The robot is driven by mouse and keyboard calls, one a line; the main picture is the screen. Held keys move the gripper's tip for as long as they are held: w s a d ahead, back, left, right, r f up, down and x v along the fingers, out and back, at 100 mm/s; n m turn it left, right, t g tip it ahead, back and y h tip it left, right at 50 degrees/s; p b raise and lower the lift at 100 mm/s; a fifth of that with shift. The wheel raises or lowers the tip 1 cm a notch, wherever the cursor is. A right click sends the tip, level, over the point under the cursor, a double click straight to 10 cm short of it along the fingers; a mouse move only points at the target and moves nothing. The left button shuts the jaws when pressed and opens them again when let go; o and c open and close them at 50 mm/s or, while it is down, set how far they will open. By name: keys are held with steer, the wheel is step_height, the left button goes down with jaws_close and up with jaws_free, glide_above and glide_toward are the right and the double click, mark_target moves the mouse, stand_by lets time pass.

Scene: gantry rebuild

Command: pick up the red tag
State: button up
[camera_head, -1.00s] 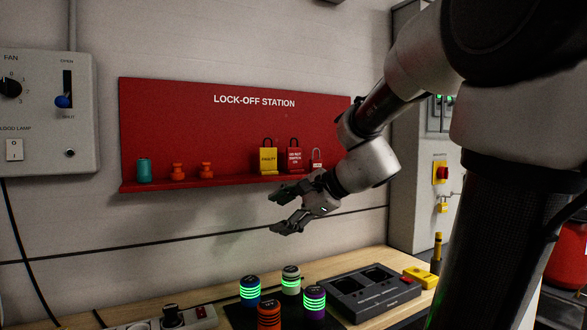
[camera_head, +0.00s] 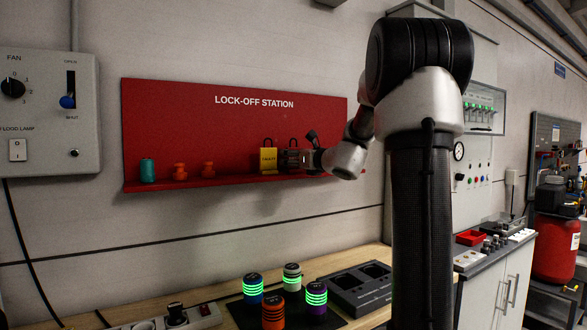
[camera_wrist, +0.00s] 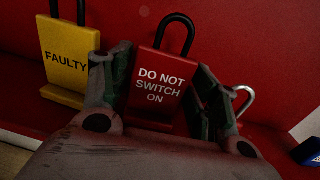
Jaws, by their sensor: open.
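The red tag (camera_wrist: 158,85) reads "DO NOT SWITCH ON" and has a black shackle. In the wrist view it stands upright on the red shelf, between the two open fingers of my gripper (camera_wrist: 152,92). The left finger is close to its left edge; I cannot tell whether it touches. In the head view my gripper (camera_head: 305,158) is at the right part of the lock-off station and largely covers the tag.
The yellow "FAULTY" tag (camera_wrist: 68,62) stands just left of my left finger. A padlock's silver shackle (camera_wrist: 243,98) shows behind the right finger. The red shelf (camera_head: 230,181) also holds a teal cylinder (camera_head: 147,171) and two orange pieces (camera_head: 180,172). Glowing cylinders (camera_head: 252,288) stand on the bench below.

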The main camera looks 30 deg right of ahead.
steer(key=shift+w, duration=0.2)
steer(key=c, duration=0.8)
